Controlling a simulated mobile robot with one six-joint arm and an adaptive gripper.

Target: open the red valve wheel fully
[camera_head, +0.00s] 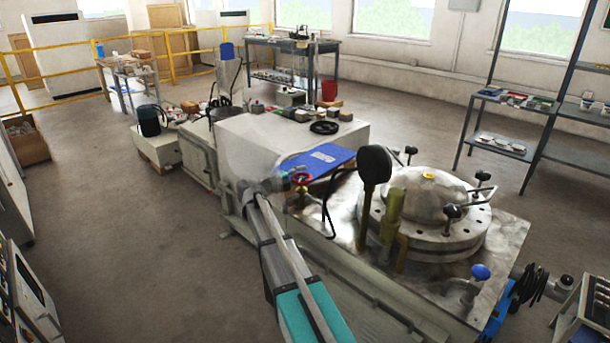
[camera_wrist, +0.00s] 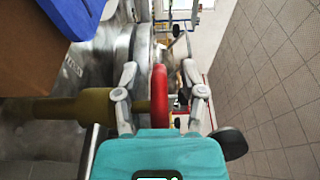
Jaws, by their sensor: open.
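The red valve wheel (camera_wrist: 159,96) shows edge-on in the wrist view, between the two spread fingers of my gripper (camera_wrist: 160,82). A gap shows on each side of the wheel, so the fingers do not appear to grip it. A brass-coloured valve body (camera_wrist: 75,108) extends to the left of the wheel, behind my left finger. In the head view the red wheel (camera_head: 302,179) sits on the machine beside the blue folder, with my gripper (camera_head: 284,183) at its left side. My gripper partly hides the wheel there.
A blue folder (camera_head: 320,161) lies just behind the valve. To the right stand a dark paddle-shaped part (camera_head: 374,165), a domed metal lid (camera_head: 428,188) with handles, and a blue-topped knob (camera_head: 480,272). A black handwheel (camera_head: 324,127) lies on the white block.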

